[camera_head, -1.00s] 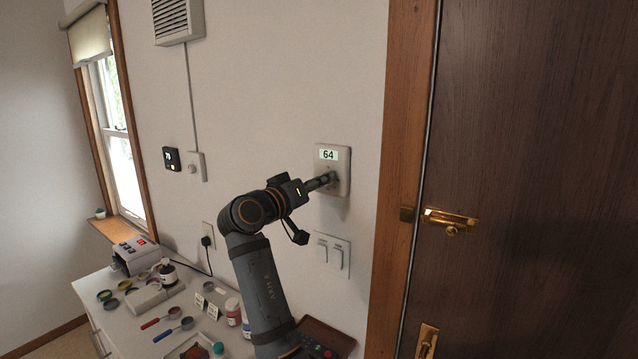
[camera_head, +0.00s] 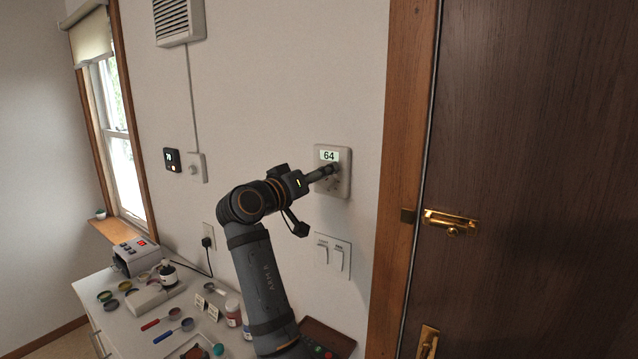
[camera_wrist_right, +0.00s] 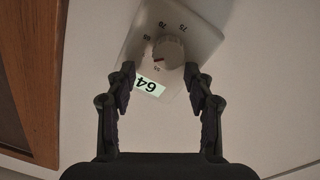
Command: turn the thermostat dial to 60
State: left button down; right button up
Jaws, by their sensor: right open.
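The thermostat is a pale square wall box (camera_head: 341,187) with a lit display (camera_head: 328,155) that reads 64. In the right wrist view the thermostat (camera_wrist_right: 205,35) appears upside down. My right gripper (camera_head: 331,171) is at the front of the thermostat and hides the dial in the head view. In the right wrist view my right gripper (camera_wrist_right: 159,76) is open. Its fingertips are apart, with the dial just beyond them and nothing between them. My left gripper is not in view.
Light switches (camera_head: 333,257) sit below the thermostat. A wooden door frame (camera_head: 392,190) and a door with brass hardware (camera_head: 450,222) stand to its right. A small dark wall unit (camera_head: 172,159) is at left. The counter (camera_head: 120,327) below holds several items.

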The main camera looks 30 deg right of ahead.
notch_tip(320, 180, up, 8)
dwell(0.7)
